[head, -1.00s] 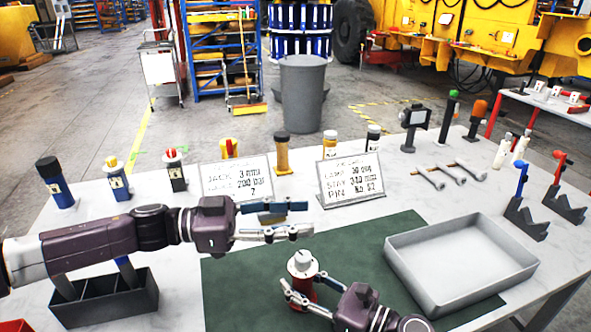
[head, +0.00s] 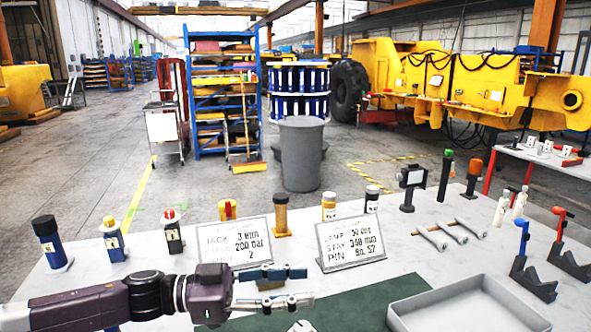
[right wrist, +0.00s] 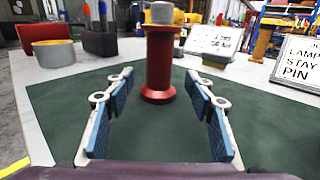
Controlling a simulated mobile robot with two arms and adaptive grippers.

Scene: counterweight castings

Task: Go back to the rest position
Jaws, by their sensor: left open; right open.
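My left gripper (head: 304,285) is open and empty in the head view, held above the table in front of the two sign cards. My right gripper (right wrist: 160,88) shows only in the right wrist view, with its blue-padded fingers spread wide. A red flanged casting with a grey top (right wrist: 160,60) stands upright on the green mat (right wrist: 60,110), at the far end of the gap between those fingers. Nothing is gripped. In the head view only the casting's grey top (head: 302,326) shows at the bottom edge.
A grey tray (head: 470,305) lies on the right of the table. Sign cards (head: 350,243) and bottles (head: 48,240) stand along the middle and left. Rods (head: 447,233) and red and blue-handled stands (head: 530,270) are at right. A grey bin (head: 301,155) stands beyond the table.

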